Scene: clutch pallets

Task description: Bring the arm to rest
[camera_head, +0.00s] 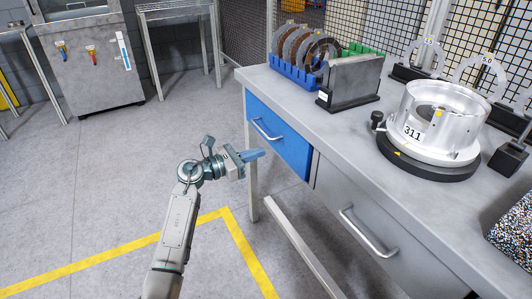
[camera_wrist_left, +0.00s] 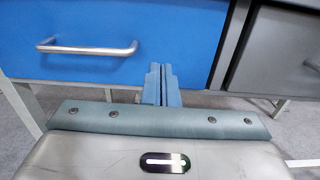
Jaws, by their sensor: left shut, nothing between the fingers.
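My left gripper (camera_head: 253,155) is in front of the bench, near the blue drawer and below the bench top. Its blue fingers are together with nothing between them. In the left wrist view the closed fingers (camera_wrist_left: 161,84) point at the lower edge of the blue drawer (camera_wrist_left: 95,35); I cannot tell the exact gap. My left arm (camera_head: 178,220) reaches up from the bottom of the head view over the floor. My right gripper is not in view.
The grey bench (camera_head: 350,135) carries a blue rack (camera_head: 293,80) with several discs, a dark grey block holder (camera_head: 350,82) and a metal housing (camera_head: 437,122) marked 311. Drawer handles (camera_head: 366,232) stick out from its front. The floor (camera_head: 110,190) left of the bench is clear.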

